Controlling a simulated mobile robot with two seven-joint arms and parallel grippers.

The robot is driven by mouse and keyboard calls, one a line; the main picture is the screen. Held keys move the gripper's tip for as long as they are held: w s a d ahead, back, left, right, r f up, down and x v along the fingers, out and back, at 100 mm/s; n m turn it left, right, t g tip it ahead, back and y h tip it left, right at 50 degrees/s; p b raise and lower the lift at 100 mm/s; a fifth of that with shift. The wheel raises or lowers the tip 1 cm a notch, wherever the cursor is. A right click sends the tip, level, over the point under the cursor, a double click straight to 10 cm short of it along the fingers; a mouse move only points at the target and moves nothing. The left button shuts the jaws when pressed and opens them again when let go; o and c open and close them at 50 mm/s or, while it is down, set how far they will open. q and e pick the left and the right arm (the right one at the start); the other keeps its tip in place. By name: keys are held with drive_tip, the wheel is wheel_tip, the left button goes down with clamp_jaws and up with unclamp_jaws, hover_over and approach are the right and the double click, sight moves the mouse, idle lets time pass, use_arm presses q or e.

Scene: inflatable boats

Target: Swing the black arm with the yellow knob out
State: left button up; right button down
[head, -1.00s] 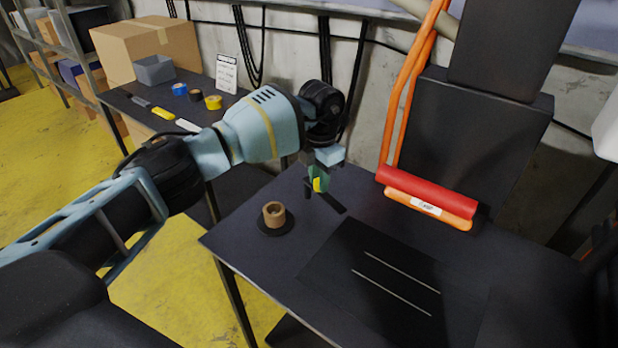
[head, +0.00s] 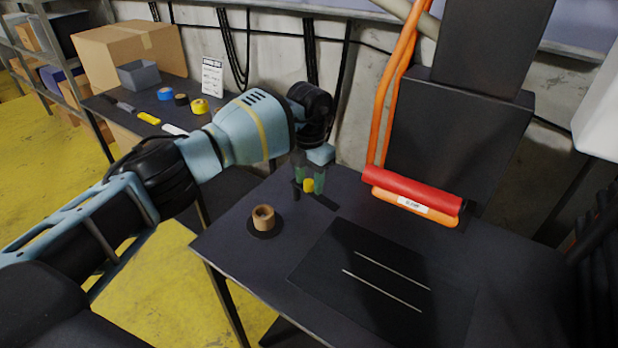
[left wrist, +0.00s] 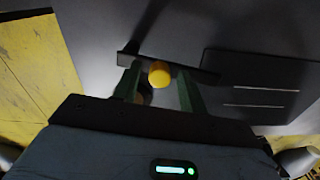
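The black arm (head: 326,202) lies along the far left edge of the dark table, partly hidden by my left gripper in the head view. It shows as a dark bar (left wrist: 205,74) in the left wrist view. The yellow knob (head: 308,186) stands on it and also shows in the left wrist view (left wrist: 159,74). My left gripper (head: 309,190) points down, with one green finger on each side of the knob. In the left wrist view the fingers (left wrist: 159,88) are apart, with gaps beside the knob. My right gripper is not in view.
A brown ring (head: 263,217) sits on a black disc near the table's left edge. A dark mat (head: 350,300) with two pale lines lies in front. A red roll (head: 412,190) and orange tubing lie at the back right. A side bench (head: 205,125) holds tape rolls and a box.

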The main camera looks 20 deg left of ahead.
sight(309, 181)
use_arm(q)
drive_tip(key=shift+r, duration=3.95)
